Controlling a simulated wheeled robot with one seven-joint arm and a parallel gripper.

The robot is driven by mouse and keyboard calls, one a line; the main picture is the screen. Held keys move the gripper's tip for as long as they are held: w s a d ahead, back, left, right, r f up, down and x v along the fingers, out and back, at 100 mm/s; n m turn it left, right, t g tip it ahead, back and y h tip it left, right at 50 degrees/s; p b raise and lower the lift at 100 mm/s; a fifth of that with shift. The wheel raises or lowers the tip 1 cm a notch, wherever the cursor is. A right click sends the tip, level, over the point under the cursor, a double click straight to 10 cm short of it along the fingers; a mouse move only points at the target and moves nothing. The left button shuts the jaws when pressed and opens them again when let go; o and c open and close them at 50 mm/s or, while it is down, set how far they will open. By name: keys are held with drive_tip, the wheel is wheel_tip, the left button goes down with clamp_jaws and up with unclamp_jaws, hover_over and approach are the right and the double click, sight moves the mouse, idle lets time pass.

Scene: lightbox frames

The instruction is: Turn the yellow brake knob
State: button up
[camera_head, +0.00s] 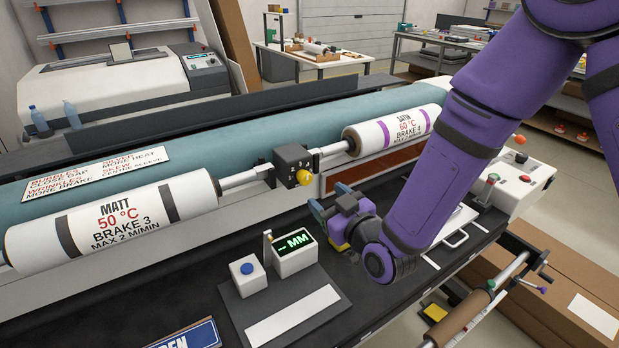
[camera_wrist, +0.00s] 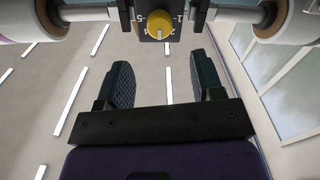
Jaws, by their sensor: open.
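The yellow brake knob (camera_head: 304,177) sits on the front of a black box (camera_head: 292,160) between the two film rolls. In the wrist view the yellow knob (camera_wrist: 158,21) shows at the top centre, with a numbered dial around it. My gripper (camera_head: 328,204) is at the end of the purple arm, just right of and below the knob in the head view. In the wrist view my gripper (camera_wrist: 166,80) has its two dark fingers spread apart with nothing between them. The knob lies beyond the fingertips, and they do not appear to touch it.
The MATT roll (camera_head: 110,223) is left of the box and the SATIN roll (camera_head: 395,130) right. A small display (camera_head: 295,252) and a blue-button box (camera_head: 248,275) stand on the dark bench below. A white control box (camera_head: 515,185) is at right.

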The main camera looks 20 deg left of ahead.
sight(307, 180)
drive_tip(key=x, duration=0.8)
drive_tip(key=shift+w+a, duration=0.3)
drive_tip(key=c, duration=0.9)
